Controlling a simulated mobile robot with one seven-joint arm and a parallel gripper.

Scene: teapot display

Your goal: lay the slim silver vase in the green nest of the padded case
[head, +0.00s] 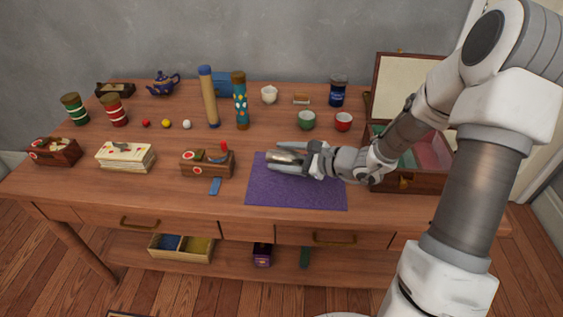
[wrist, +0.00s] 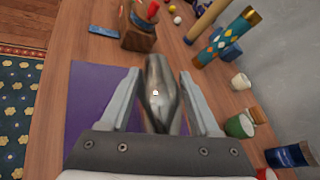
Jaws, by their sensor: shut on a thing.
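The slim silver vase (head: 284,156) lies between the fingers of my gripper (head: 277,160) over the purple mat. In the wrist view the vase (wrist: 160,90) points away from the palm between the two fingers of my gripper (wrist: 159,75), which is shut on it. I cannot tell whether the vase touches the mat. The padded case (head: 402,182) stands open at the right, its pale-lined lid raised at the back. Its green nest (head: 408,160) shows only partly, as my arm hides much of the case. A pink-red compartment (head: 434,150) lies to its right.
The purple mat (head: 300,197) lies at the front. A small wooden box (head: 207,169) stands left of it. Green (head: 307,120) and red (head: 343,122) cups and a dark blue jar (head: 338,92) stand behind my arm. Two tall tubes (head: 208,100) stand at mid-table.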

